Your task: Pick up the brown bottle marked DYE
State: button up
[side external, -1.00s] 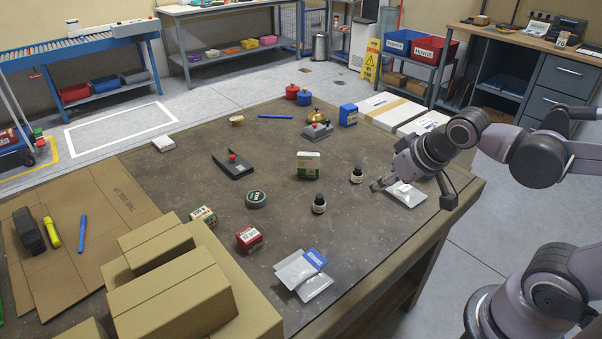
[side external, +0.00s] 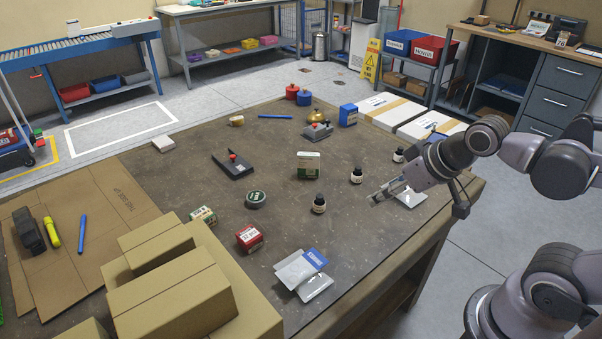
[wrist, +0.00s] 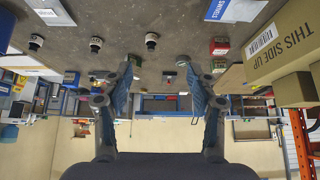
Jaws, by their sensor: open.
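Three small dark bottles with black caps and pale labels stand upright on the dark tabletop. I cannot read DYE on any of them or tell which is brown. In the side view, the near bottle (side external: 319,205), the middle bottle (side external: 356,176) and the far bottle (side external: 398,155) form a slanting row. The wrist view shows the bottles too, at left (wrist: 36,42), centre-left (wrist: 96,45) and centre (wrist: 151,41). My gripper (side external: 374,198) is open and empty, right of the near bottle and apart from all three. Its spread fingers (wrist: 157,68) show in the wrist view.
A silver packet (side external: 411,198) lies beneath my wrist, partly hidden. More packets (side external: 303,272) lie at the table's front. A red box (side external: 249,238), a green-white box (side external: 308,165) and a round tin (side external: 256,199) stand left of the bottles. Cartons (side external: 172,299) fill the near left.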

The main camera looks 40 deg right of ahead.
jog(key=m+g+h, duration=0.3)
jog(key=m+h, duration=0.1)
jog(key=m, duration=0.5)
send_over(359, 168)
jog(key=s+a, duration=0.3)
jog(key=a, duration=0.1)
notch_tip(359, 168, down, 10)
jog(key=shift+d+x, duration=0.2)
jog(key=shift+x, duration=2.45)
jog(key=shift+d+x, duration=0.2)
jog(key=shift+x, duration=2.45)
jog(key=shift+s+r, duration=0.1)
jog(key=shift+s, duration=0.05)
grip_shut()
